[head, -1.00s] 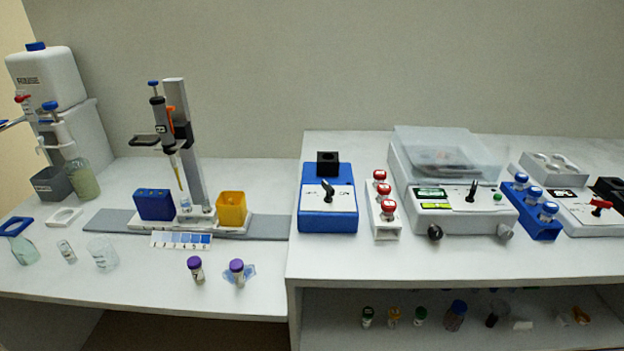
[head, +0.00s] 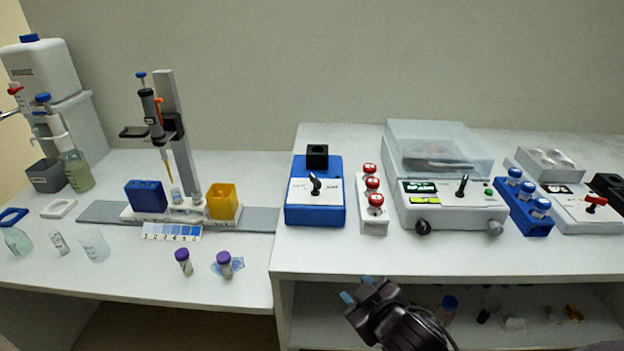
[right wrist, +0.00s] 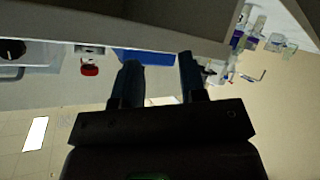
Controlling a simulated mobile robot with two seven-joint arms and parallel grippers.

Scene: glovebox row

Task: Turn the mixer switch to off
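The mixer (head: 330,213) is a blue box with a black cup on top, standing on the raised bench in the head view. Its black lever switch (head: 315,186) sits on a white label plate and points roughly upward; the label text is too small to read. My right gripper (head: 357,290) is in front of the bench edge, below and right of the mixer, apart from it. In the right wrist view its two fingers (right wrist: 160,78) are spread with nothing between them. A blue strip, apparently the mixer (right wrist: 145,56), shows behind them. My left gripper is not in view.
Right of the mixer stand a white rack (head: 371,222) of red-capped tubes and a lidded grey device (head: 450,218) with its own black lever. The bench's front edge (head: 450,277) lies between my right gripper and the mixer. The bench top before the mixer is clear.

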